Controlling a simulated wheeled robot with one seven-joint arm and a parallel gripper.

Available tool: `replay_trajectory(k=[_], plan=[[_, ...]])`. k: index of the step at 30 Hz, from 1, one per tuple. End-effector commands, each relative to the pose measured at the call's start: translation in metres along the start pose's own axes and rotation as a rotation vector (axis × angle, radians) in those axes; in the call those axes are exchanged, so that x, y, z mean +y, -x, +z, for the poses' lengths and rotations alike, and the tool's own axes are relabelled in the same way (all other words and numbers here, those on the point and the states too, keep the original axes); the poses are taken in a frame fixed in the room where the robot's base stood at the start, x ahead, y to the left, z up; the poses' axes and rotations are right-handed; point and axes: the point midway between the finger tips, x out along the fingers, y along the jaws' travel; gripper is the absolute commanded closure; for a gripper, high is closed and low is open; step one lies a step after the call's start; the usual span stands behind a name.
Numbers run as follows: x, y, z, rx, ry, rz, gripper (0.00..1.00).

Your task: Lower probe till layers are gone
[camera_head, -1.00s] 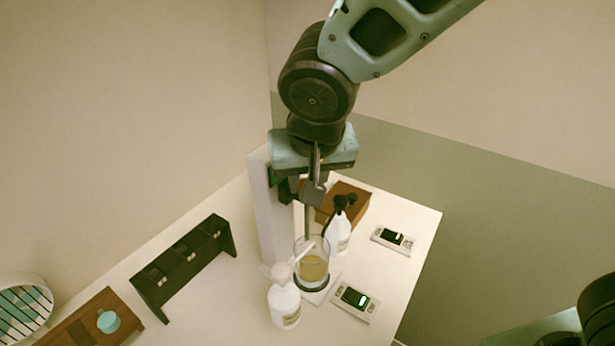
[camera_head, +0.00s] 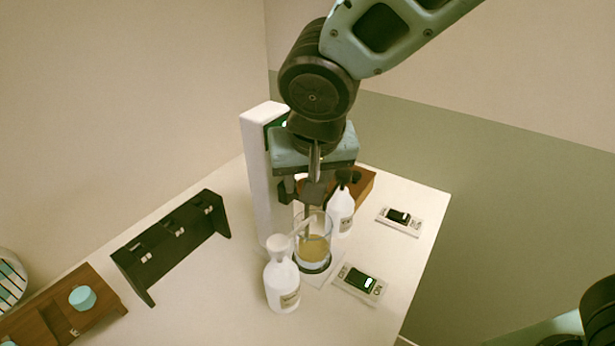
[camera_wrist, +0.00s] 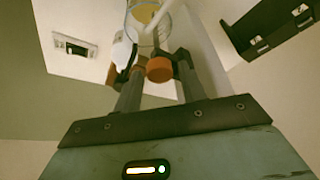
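My gripper (camera_head: 313,190) is above the glass beaker (camera_head: 328,228), beside the white column stand (camera_head: 262,180). In the wrist view my gripper (camera_wrist: 160,82) has its two fingers closed around an orange knob (camera_wrist: 160,69), seemingly the top of the probe. The grey probe shaft (camera_head: 307,210) hangs down into the beaker's mouth. The beaker holds amber-yellow liquid (camera_head: 313,250); separate layers cannot be made out. The probe's tip is hard to see.
White pump bottles stand close at the beaker's front left (camera_head: 282,283) and back right (camera_head: 341,212). Two switch panels (camera_head: 360,283) (camera_head: 399,220) lie to the right. A black rack (camera_head: 172,245) and wooden box (camera_head: 60,305) are left. A brown box (camera_head: 362,184) is behind.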

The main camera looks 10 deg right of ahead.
Motion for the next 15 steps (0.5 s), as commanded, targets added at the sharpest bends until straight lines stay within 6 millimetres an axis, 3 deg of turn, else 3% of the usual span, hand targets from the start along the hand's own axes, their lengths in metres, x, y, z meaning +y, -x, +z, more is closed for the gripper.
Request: replay_trajectory(k=[10,15], plan=[[0.0,0.002,0.0,0.001,0.0,-0.001,0.5],[-0.001,0.019,-0.001,0.004,-0.003,-0.005,0.5]])
